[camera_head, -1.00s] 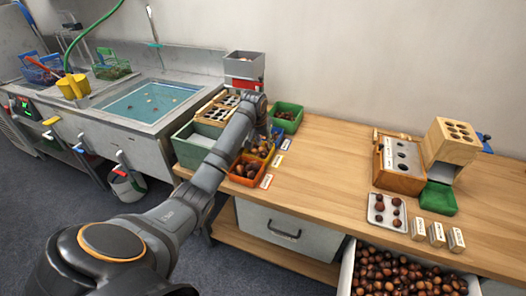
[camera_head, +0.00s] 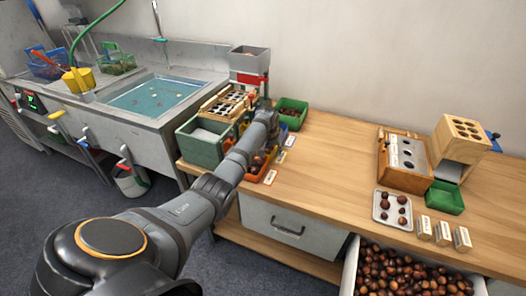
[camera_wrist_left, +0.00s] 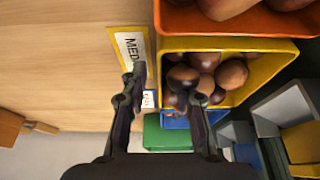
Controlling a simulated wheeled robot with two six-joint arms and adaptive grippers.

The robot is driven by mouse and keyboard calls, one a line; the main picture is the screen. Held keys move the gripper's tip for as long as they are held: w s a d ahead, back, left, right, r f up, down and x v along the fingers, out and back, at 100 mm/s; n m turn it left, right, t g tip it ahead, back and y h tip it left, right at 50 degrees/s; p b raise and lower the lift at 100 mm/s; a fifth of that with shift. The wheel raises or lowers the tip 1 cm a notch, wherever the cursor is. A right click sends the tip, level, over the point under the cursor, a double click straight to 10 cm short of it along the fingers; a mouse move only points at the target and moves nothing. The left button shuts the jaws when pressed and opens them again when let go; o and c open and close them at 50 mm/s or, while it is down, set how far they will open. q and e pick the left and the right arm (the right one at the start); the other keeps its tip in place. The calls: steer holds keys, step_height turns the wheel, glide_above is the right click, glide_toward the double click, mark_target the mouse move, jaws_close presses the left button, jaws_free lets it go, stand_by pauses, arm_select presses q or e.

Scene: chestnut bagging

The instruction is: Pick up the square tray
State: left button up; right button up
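A small pale, roughly square tray (camera_head: 381,213) with several chestnuts lies on the table at the right, apart from my left gripper. My left gripper (camera_wrist_left: 168,90) is at the row of coloured bins. In the wrist view its two fingers are apart, with the near wall of a yellow square bin (camera_wrist_left: 262,44) showing between them. One finger is over the label side, the other over the chestnuts inside; contact cannot be told. In the head view my forearm hides most of the yellow bin. My right gripper is not in view.
An orange bin (camera_wrist_left: 230,24) adjoins the yellow one. Green bins stand beside the row (camera_head: 201,152) and behind it (camera_head: 293,107). A wooden block holder (camera_head: 405,180) stands at the right. The middle of the wooden table (camera_head: 335,165) is clear.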

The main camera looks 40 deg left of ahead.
arm_select(q)
steer(key=shift+f, duration=0.25)
stand_by(0.5)
steer(key=shift+c, duration=0.5)
jaws_close()
